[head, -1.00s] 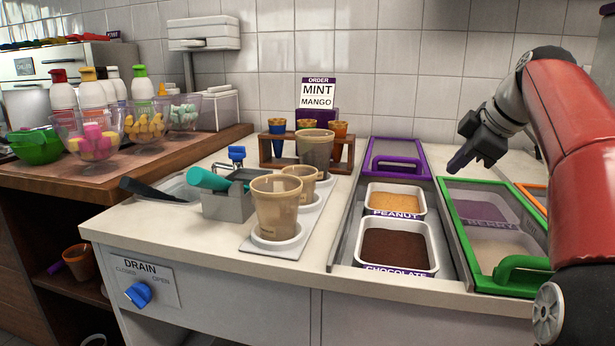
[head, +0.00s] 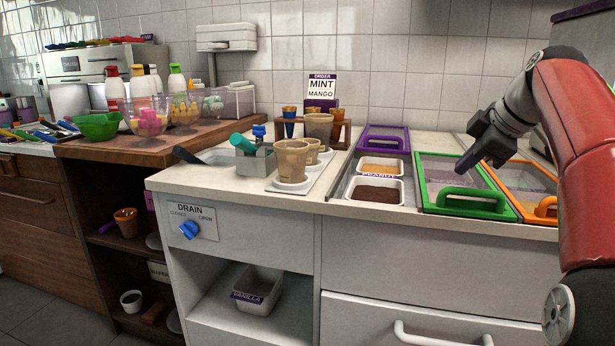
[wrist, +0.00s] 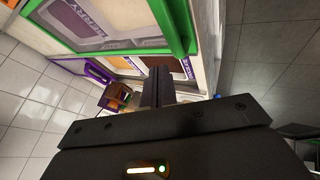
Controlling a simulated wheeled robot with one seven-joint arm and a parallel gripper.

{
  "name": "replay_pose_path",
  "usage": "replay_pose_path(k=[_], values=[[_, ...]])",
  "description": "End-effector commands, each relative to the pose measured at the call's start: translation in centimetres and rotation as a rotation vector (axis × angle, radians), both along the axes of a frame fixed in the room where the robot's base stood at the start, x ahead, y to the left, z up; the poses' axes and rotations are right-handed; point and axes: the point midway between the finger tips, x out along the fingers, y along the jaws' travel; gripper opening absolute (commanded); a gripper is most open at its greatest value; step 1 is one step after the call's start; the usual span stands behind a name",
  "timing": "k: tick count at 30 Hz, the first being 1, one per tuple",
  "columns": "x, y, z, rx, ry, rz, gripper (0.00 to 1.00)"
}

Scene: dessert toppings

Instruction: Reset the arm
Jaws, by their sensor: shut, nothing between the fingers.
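My gripper (head: 468,161) is at the right in the head view, held in the air above the topping bins, with its fingers pointing down and to the left. It is shut and empty. In the wrist view the closed fingers (wrist: 158,85) show as one dark bar in the middle. My red arm stands along the right edge of the head view. Below the gripper is a green-framed lid (head: 465,202) with a green handle over a bin. The green frame also shows in the wrist view (wrist: 172,25).
Open peanut (head: 380,170) and chocolate (head: 377,193) bins lie left of the green lid. An orange-framed lid (head: 540,208) lies to its right. Cups (head: 291,161) stand on a tray, with a rack (head: 341,135) behind. A vanilla tub (head: 257,290) sits on the shelf below.

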Motion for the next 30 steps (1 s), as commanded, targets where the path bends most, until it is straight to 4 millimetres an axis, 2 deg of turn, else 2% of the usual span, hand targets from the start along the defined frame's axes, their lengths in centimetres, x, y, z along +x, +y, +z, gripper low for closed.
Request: replay_pose_path(k=[11,17,20,23,25,30], values=[[-1.9,3.5,-1.5,0.037,0.064,-0.124,0.00],[-4.3,6.3,-3.2,0.069,0.111,-0.244,0.00],[-6.0,7.9,-4.5,0.091,0.138,-0.325,0.00],[-8.6,9.6,-6.3,0.118,0.165,-0.426,0.00],[-11.0,10.9,-8.2,0.145,0.181,-0.514,0.00],[-18.0,13.2,-14.3,0.231,0.208,-0.749,0.00]])
